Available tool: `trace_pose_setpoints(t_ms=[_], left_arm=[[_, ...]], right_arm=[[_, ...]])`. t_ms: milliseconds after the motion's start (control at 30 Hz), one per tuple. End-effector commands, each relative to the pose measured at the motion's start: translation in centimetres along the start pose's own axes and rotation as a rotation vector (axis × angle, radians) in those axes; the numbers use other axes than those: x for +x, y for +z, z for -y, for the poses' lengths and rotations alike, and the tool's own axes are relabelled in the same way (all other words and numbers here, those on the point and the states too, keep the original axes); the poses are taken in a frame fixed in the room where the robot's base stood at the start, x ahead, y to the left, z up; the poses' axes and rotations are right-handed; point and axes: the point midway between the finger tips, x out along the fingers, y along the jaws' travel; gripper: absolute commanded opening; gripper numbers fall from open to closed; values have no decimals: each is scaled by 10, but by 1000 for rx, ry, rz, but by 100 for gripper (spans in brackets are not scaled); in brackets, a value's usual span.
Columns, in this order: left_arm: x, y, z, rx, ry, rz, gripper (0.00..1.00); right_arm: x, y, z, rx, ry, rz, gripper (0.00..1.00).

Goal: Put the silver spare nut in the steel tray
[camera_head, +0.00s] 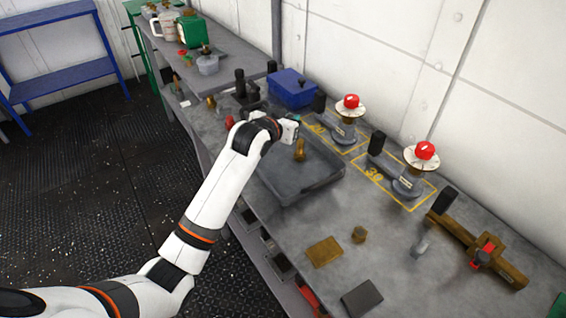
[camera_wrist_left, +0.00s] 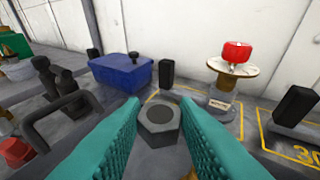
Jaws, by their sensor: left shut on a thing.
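My left gripper (camera_head: 292,130) is over the far left part of the steel tray (camera_head: 318,188), a shallow dark grey tray on the bench. In the left wrist view its two teal fingers (camera_wrist_left: 158,128) are shut on the silver spare nut (camera_wrist_left: 158,122), a grey hexagonal nut with a dark round centre. In the head view the nut is hidden by the gripper. A small brass-coloured piece (camera_head: 300,150) shows at the tray, just below the gripper in the picture. My right gripper is not in view.
A blue box (camera_head: 292,90) and two red-knobbed fittings (camera_head: 345,125) (camera_head: 410,180) stand behind the tray. A brass plate (camera_head: 324,252), a brass nut (camera_head: 359,235), a dark plate (camera_head: 362,298) and a brass tool (camera_head: 478,250) lie to the right. Most of the tray floor looks bare.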

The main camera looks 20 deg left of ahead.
Motion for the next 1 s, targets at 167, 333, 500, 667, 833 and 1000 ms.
trace_pose_setpoints(t_ms=[167, 333, 500, 667, 833, 1000], left_arm=[[16, 3, -12, -4, 8, -1, 5], [27, -25, -13, -6, 9, -8, 5], [35, -48, -13, -6, 9, -3, 5], [41, -63, -13, -6, 9, -4, 5], [48, -84, -13, -5, 9, -4, 5], [50, -87, -13, -5, 9, 0, 5]], right_arm=[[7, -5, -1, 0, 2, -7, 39], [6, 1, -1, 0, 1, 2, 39], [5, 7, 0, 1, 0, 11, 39], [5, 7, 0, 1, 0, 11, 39], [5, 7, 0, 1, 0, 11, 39], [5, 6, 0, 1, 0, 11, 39]])
